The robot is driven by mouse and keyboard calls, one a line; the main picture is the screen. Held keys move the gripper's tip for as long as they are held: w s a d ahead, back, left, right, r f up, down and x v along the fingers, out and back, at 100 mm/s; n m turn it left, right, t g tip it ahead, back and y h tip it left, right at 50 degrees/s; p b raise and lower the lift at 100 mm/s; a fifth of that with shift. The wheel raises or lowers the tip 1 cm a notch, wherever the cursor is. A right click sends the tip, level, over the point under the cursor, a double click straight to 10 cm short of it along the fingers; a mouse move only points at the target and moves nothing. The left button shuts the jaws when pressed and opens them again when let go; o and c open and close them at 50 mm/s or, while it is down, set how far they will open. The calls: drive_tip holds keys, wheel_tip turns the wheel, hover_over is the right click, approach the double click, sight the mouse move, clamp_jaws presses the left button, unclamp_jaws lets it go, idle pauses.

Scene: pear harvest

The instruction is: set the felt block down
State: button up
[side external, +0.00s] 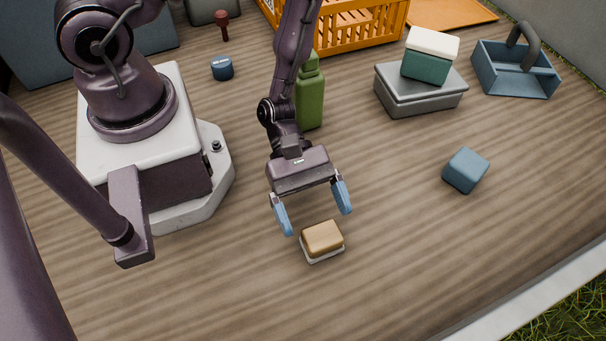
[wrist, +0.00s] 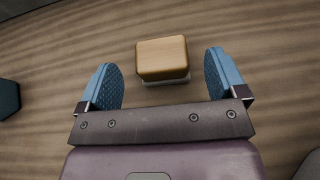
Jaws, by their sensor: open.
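A small block with a tan, wood-like top and a pale bottom layer, which looks like the felt block (side external: 322,238), lies flat on the wooden tabletop. It also shows in the wrist view (wrist: 162,58), just beyond and between the fingers. My gripper (side external: 318,222) is open, with its two blue fingers spread wide and pointing down toward the table. In the wrist view my gripper (wrist: 163,80) holds nothing, and gaps show between the block and both fingers. The fingertips' exact height above the table is hard to tell.
A blue cube (side external: 466,170) stands to the right. Behind are a green bottle (side external: 310,100), a grey box (side external: 420,98) bearing a green-and-white block (side external: 427,66), a blue handled tray (side external: 515,82) and an orange crate (side external: 360,35). The tabletop around the tan block is clear.

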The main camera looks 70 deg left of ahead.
drive_tip(key=v, duration=0.7)
drive_tip(key=shift+a+r, duration=0.1)
drive_tip(key=shift+w+r+m, duration=0.15)
drive_tip(key=shift+r+m, duration=0.15)
drive_tip(key=shift+r, duration=0.05)
drive_tip(key=a+r+m+t+y, duration=0.2)
drive_tip(key=a+r+m+y, duration=0.2)
drive_tip(key=r, duration=0.5)
drive_tip(key=a+r+m+t+y, duration=0.1)
drive_tip(key=a+r+m+y, duration=0.3)
drive_tip(key=r+m, duration=0.3)
drive_tip(key=s+a+r+m+t+y, duration=0.1)
drive_tip(key=a+r+m+y, duration=0.4)
drive_tip(key=r, duration=0.7)
drive_tip(key=shift+m+t, duration=0.7)
drive_tip(key=shift+t, duration=0.1)
